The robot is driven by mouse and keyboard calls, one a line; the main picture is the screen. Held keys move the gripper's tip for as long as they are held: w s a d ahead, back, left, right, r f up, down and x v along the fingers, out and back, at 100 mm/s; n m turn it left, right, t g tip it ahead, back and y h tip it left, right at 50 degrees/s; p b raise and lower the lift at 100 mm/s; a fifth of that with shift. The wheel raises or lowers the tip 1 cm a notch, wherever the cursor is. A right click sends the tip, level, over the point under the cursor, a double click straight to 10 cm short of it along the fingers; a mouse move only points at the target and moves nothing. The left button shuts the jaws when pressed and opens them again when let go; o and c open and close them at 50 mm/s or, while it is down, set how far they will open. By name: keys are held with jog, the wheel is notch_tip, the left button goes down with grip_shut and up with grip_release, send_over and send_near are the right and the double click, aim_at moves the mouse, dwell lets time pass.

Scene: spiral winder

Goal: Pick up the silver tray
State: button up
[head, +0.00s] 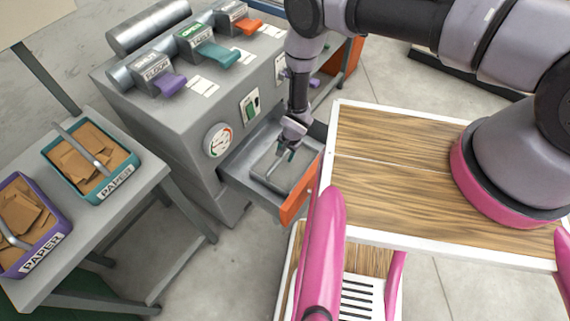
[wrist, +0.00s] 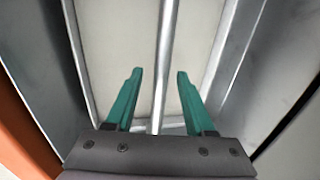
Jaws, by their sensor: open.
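The silver tray (head: 296,174) sits inside the open drawer of the grey machine. A thin metal handle bar crosses over it. In the wrist view, the tray's pale floor (wrist: 115,35) and metal rim fill the middle. My gripper (head: 285,156) reaches down into the drawer over the tray. Its teal fingers (wrist: 158,72) are open, one on each side of the handle bar (wrist: 164,50), with a gap to each side. My gripper hides part of the tray in the head view.
The drawer has an orange front (head: 297,192) and grey side walls close around the tray. The grey machine (head: 165,115) carries purple, green and orange levers. A side table (head: 150,180) at left holds a teal paper tray (head: 128,162) and a purple paper tray (head: 62,225).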

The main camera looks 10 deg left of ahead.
grip_shut()
jog(key=shift+r, duration=0.15)
jog(key=shift+w+r, duration=0.1)
jog(key=shift+r, duration=0.2)
notch_tip(320, 180, up, 9)
jog(key=shift+r, duration=0.15)
dwell(0.5)
